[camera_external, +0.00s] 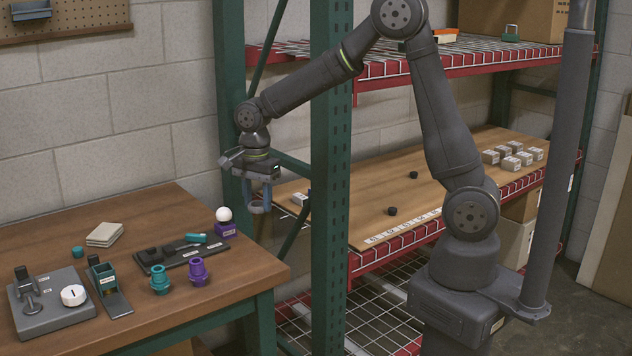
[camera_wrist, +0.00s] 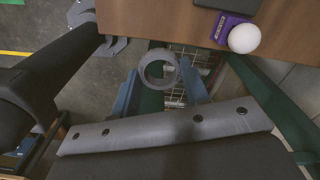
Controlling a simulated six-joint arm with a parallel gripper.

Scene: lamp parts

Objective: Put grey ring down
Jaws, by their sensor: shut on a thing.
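My gripper (camera_external: 262,198) is shut on the grey ring and points down, just beyond the wooden table's back right corner and next to the green rack post. In the wrist view the grey ring (camera_wrist: 146,70) shows as an open circle between the two bluish fingers (camera_wrist: 160,85), with the floor and wire mesh far below it. The ring is in the air and touches no surface that I can see.
The wooden table (camera_external: 230,262) bears a purple block with a white ball (camera_external: 224,214), a black tray (camera_external: 180,252), teal (camera_external: 159,279) and purple (camera_external: 198,272) parts, and a grey fixture (camera_external: 50,312). The green post (camera_external: 331,180) stands close right of my gripper. The table's right front is clear.

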